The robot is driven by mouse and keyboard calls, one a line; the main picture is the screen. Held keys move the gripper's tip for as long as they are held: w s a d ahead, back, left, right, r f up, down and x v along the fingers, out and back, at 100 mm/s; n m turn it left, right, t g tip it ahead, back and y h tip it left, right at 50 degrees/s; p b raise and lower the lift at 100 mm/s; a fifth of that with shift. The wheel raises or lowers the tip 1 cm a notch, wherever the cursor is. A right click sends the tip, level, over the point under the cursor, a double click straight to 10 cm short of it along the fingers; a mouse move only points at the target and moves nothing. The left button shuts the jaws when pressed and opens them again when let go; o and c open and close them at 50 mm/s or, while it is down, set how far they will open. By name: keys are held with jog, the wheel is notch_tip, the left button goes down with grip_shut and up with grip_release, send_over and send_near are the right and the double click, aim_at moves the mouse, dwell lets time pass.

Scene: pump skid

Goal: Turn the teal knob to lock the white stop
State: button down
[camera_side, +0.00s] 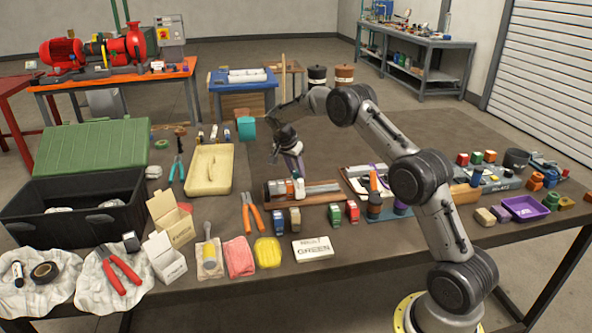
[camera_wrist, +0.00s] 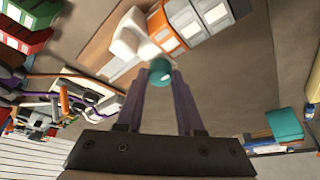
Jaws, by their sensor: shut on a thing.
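The teal knob (camera_wrist: 161,71) is a small round ball between my gripper's fingertips in the wrist view. My gripper (camera_wrist: 162,78) is shut on it, one purple-grey finger on each side. The white stop (camera_wrist: 132,36) lies just beyond the knob. In the side view my gripper (camera_side: 297,173) points down over the rail fixture (camera_side: 325,188), and the white stop (camera_side: 298,187) sits on it under the fingertips. I cannot tell how far the knob is turned.
Orange-handled pliers (camera_side: 253,213) lie left of the fixture. Several small blocks stand in front of it, including a red one (camera_side: 352,211). A board with tools (camera_side: 372,183) is close on the right. A cream tray (camera_side: 208,171) lies at left. Bare tabletop lies behind the fixture.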

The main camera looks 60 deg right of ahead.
jog(key=c, duration=0.5)
grip_release()
jog(key=shift+r, duration=0.1)
jog(key=v, duration=1.3)
jog(key=shift+a+r, duration=0.2)
jog(key=shift+r, duration=0.05)
jog(key=shift+w, duration=0.1)
